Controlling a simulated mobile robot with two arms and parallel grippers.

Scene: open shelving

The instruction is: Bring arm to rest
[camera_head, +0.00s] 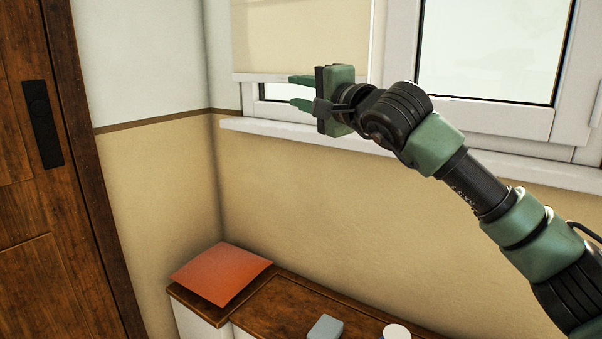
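My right arm comes in from the right side and reaches up and to the left across the window. My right gripper (301,91) is at the arm's end, in front of the window and its sill. Its two green fingers point left and are spread apart, with nothing between them. My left gripper is not in view.
A wooden cabinet top (290,308) runs along the wall below. On it are an orange flat sheet (221,273), a grey block (325,328) and a white round thing (396,331). A window sill (290,133) juts from the wall. A wooden door (45,200) stands at left.

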